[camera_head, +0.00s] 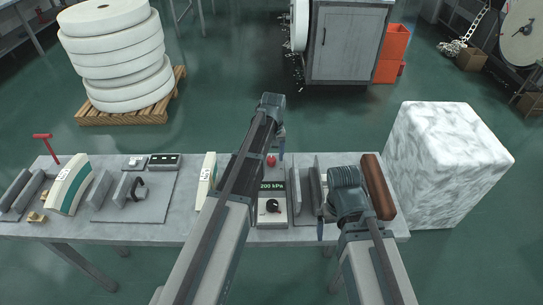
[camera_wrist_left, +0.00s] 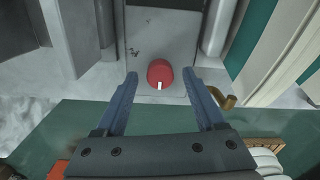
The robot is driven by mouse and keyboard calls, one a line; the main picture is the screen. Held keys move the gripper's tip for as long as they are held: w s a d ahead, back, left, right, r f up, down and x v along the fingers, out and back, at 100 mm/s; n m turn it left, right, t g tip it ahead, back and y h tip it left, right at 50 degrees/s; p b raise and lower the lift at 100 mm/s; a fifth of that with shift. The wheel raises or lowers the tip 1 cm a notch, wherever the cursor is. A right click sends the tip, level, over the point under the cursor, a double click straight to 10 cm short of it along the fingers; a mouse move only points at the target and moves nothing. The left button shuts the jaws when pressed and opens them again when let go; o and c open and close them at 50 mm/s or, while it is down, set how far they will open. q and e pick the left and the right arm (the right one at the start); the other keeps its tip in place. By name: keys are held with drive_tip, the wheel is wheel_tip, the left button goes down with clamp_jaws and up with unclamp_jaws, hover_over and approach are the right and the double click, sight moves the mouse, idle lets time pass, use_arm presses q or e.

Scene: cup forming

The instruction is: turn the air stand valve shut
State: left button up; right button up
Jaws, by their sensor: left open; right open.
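The air stand (camera_head: 273,221) is a light grey box on the table, with a "200 kPa" display (camera_head: 272,185) and a black dial (camera_head: 272,206). A red valve knob (camera_head: 271,160) shows at its far end. In the left wrist view the red knob (camera_wrist_left: 160,73), with a small white mark, lies between my left gripper's (camera_wrist_left: 158,76) two blue fingertips, with a gap on each side. My left gripper (camera_head: 281,150) is open and empty, pointing down by the knob. My right gripper (camera_head: 321,228) is open over the table's right part; its fingers are partly hidden.
The table (camera_head: 120,231) holds a green-and-white curved block (camera_head: 70,185), a grey mat (camera_head: 150,205) with fixtures, and a brown roll (camera_head: 379,186). A marble block (camera_head: 447,150) stands at the right. White discs on a pallet (camera_head: 122,115) stand behind.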

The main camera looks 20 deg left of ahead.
sight(273, 158)
use_arm(q)
wheel_tip(273, 158, up, 14)
drive_tip(key=p, duration=1.3)
drive_tip(key=shift+d+f, duration=0.15)
drive_tip(key=shift+f, duration=0.1)
drive_tip(key=shift+w+f, duration=0.1)
drive_tip(key=shift+f, duration=0.05)
wheel_tip(273, 158, down, 13)
drive_tip(key=b, duration=1.3)
drive_tip(key=shift+r, duration=0.2)
drive_tip(key=shift+f+b, duration=0.6)
drive_tip(key=shift+f, duration=0.15)
drive_tip(key=shift+r+m+p, duration=0.3)
drive_tip(key=shift+m, duration=0.4)
drive_tip(key=m, duration=0.5)
drive_tip(key=shift+m, duration=0.3)
